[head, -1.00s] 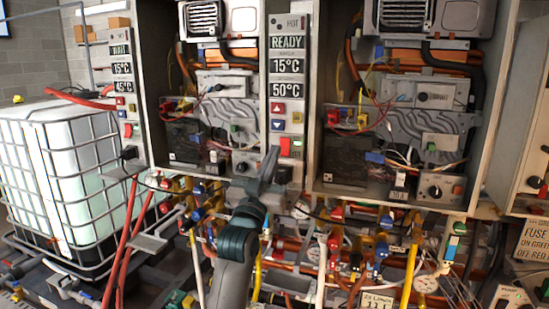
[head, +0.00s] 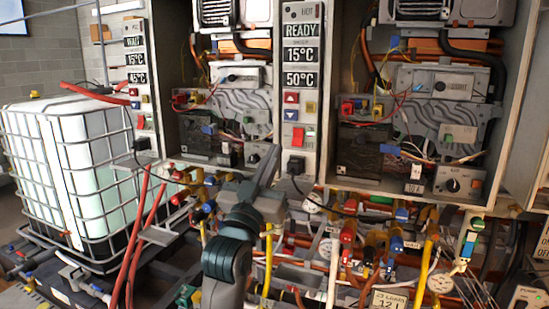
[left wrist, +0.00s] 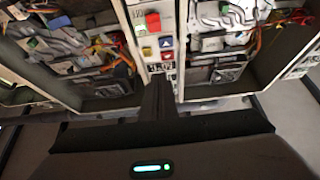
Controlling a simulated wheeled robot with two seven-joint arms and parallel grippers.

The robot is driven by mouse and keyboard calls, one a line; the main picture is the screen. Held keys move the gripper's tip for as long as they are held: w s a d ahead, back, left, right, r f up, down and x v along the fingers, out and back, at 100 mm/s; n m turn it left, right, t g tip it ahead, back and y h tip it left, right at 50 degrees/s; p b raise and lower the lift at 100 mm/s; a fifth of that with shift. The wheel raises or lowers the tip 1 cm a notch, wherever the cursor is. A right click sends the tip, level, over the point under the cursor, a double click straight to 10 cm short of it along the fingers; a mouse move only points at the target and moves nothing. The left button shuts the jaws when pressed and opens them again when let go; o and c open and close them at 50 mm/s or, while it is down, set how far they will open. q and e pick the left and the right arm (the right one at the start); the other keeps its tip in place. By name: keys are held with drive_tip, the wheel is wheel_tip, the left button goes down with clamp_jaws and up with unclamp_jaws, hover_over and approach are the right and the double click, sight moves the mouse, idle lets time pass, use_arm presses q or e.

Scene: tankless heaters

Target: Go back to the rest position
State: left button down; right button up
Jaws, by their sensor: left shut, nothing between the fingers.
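My left gripper (head: 268,163) is in the middle of the head view, its grey fingers pointing up in front of the lower edge of the left heater. It is shut and empty. In the left wrist view its dark closed fingers (left wrist: 157,97) stand in front of the control panel (left wrist: 155,50). The panel also shows in the head view (head: 300,100), with READY, 15°C and 50°C displays and a red switch (head: 298,137). The fingers are left of and below this switch, and seem apart from it. My right gripper is not in view.
Open heater cabinets stand left (head: 222,100) and right (head: 418,120). Valves and pipes (head: 350,245) crowd the space below them. A caged white tank (head: 75,160) stands at the left, with red hoses (head: 140,235) beside it. A second panel (head: 135,60) shows WAIT.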

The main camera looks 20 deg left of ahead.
use_arm(q)
drive_tip(key=shift+f, duration=0.1)
wheel_tip(320, 180, down, 18)
drive_tip(key=s+g, duration=0.2)
drive_tip(key=g, duration=0.3)
drive_tip(key=s+d+f+m+g, duration=0.1)
drive_tip(key=s+f+g, duration=0.35)
drive_tip(key=f, duration=0.75)
drive_tip(key=s+f+g, duration=0.2)
drive_tip(key=s+f, duration=0.6)
drive_tip(key=f, duration=0.4)
drive_tip(key=s+f+g, duration=0.5)
drive_tip(key=s+f, duration=0.3)
drive_tip(key=s, duration=0.6)
drive_tip(key=s+f+g, duration=0.4)
drive_tip(key=s+f, duration=0.4)
drive_tip(key=s, duration=0.6)
wheel_tip(320, 180, down, 29)
drive_tip(key=g+b, duration=0.1)
drive_tip(key=s+a+f, duration=0.1)
drive_tip(key=s+f, duration=0.8)
drive_tip(key=s+a+f+m+g+b, duration=0.1)
drive_tip(key=s+a+f, duration=0.1)
drive_tip(key=s+f, duration=0.7)
drive_tip(key=shift+s+a+f+y, duration=0.3)
drive_tip(key=shift+s+f+y, duration=0.05)
drive_tip(key=shift+s+y, duration=0.1)
